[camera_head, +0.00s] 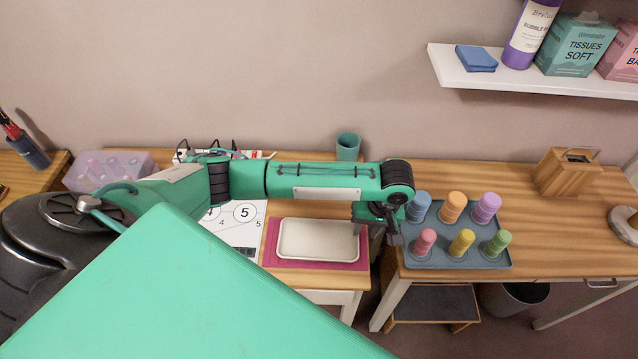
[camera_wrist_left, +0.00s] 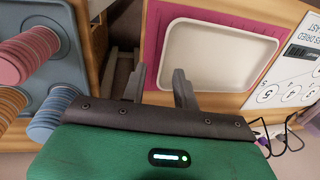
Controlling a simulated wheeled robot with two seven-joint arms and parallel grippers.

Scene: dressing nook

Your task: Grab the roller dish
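A shallow white dish (camera_head: 318,240), empty, lies on a pink mat (camera_head: 272,255) on the middle table. The wrist view shows the white dish (camera_wrist_left: 215,55) at upper right. A blue-grey tray (camera_head: 462,262) with pegs holding several coloured rollers (camera_head: 454,206) stands to its right on another table; it shows at left in the wrist view (camera_wrist_left: 60,100). My left gripper (camera_head: 376,232) is open and empty at the dish's right end, between dish and tray. In the wrist view its fingers (camera_wrist_left: 160,82) appear either side of the dish's near edge; contact is unclear. My right gripper is not in view.
A teal cup (camera_head: 348,147) stands behind my left arm. A numbered sheet (camera_head: 240,225) lies left of the mat. A wooden box (camera_head: 566,172) sits at right. A gap separates the two tables, with a step stool (camera_head: 434,304) below. A shelf (camera_head: 540,82) hangs above.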

